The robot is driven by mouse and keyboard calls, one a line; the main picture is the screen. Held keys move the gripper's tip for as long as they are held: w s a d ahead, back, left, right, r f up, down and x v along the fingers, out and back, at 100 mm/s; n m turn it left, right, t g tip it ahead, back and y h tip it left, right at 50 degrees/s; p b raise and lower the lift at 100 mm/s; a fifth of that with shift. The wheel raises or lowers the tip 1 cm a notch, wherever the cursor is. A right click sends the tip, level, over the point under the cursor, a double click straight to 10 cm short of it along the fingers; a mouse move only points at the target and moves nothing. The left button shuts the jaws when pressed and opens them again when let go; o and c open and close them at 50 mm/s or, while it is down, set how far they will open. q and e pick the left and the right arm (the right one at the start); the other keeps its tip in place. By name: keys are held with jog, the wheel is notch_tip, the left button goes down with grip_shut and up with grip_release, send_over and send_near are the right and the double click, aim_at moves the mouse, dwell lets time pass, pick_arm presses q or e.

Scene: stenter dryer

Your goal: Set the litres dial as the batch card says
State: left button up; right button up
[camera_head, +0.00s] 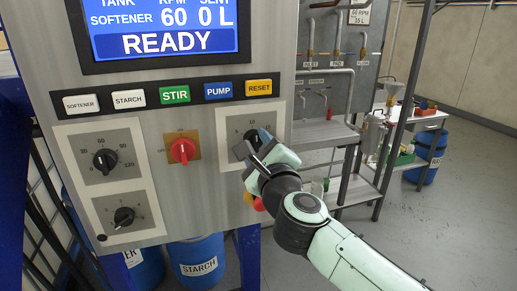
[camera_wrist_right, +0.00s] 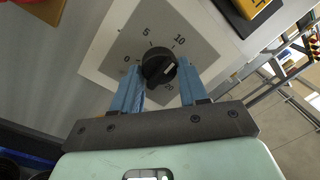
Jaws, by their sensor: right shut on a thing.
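The litres dial (camera_wrist_right: 157,64) is a black knob on a grey plate with numerals 0, 5, 10 and 20 showing. Its white mark lies on the side between 10 and 20; the 15 is hidden. In the head view the dial's plate (camera_head: 234,124) is at the panel's right, its knob mostly covered by my gripper. My right gripper (camera_head: 254,145) is shut on this knob, its blue fingers on either side of it in the right wrist view (camera_wrist_right: 161,80). The batch card (camera_head: 359,16) at the back reads 60 RPM, 15 L. My left gripper is out of view.
The screen (camera_head: 165,28) shows READY, 60 RPM and 0 L. Below it is a row of buttons, with PUMP (camera_head: 218,91) and RESET (camera_head: 259,87) near my gripper. A red switch (camera_head: 183,150) and an rpm dial (camera_head: 105,160) are to the left.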

jog(key=m+b, duration=0.1)
jog(key=m, duration=0.5)
jog(key=shift+a+f+m, duration=0.1)
jog(key=shift+m, duration=0.3)
jog(key=m, duration=0.3)
jog(key=shift+h+b, duration=0.35)
jog(key=shift+h, duration=0.05)
jog(key=shift+m, duration=1.3)
jog(key=o, duration=1)
jog(key=shift+o, duration=0.2)
